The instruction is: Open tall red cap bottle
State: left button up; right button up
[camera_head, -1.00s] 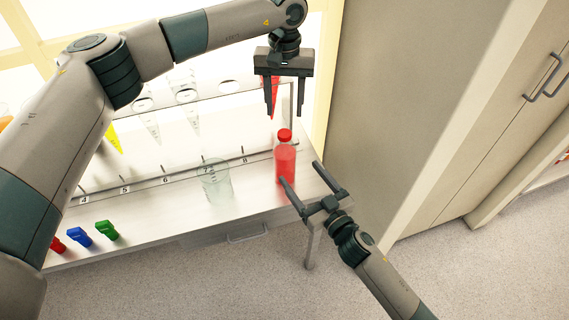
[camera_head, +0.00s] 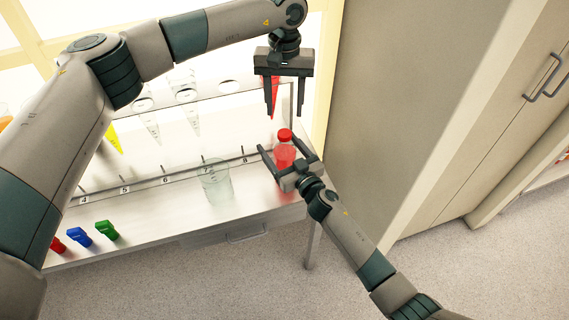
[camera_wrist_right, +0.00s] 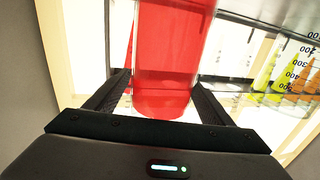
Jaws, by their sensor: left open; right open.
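The red bottle (camera_head: 284,156) with a red cap (camera_head: 285,135) stands upright near the right end of the metal shelf. My right gripper (camera_head: 280,145) is open, with one finger on each side of the bottle. In the right wrist view the bottle's red body (camera_wrist_right: 168,60) fills the space between the two fingers; contact cannot be told. Part of the lower bottle is hidden by this gripper in the head view. My left gripper (camera_head: 285,110) is open and empty, pointing down above the cap.
A clear beaker (camera_head: 216,183) stands left of the bottle. Red (camera_head: 57,244), blue (camera_head: 79,237) and green (camera_head: 106,230) small items lie at the shelf's front left. A rack (camera_head: 215,90) holds conical tubes behind. A tall cabinet (camera_head: 400,100) stands on the right.

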aim_at(285, 133)
jog(key=shift+c, duration=0.5)
grip_shut()
pick_arm(q)
jog(key=shift+m, duration=2.2)
jog(key=shift+f, duration=0.15)
jog(key=shift+f, duration=3.85)
jog(key=c, duration=1.1)
jog(key=shift+c, duration=0.2)
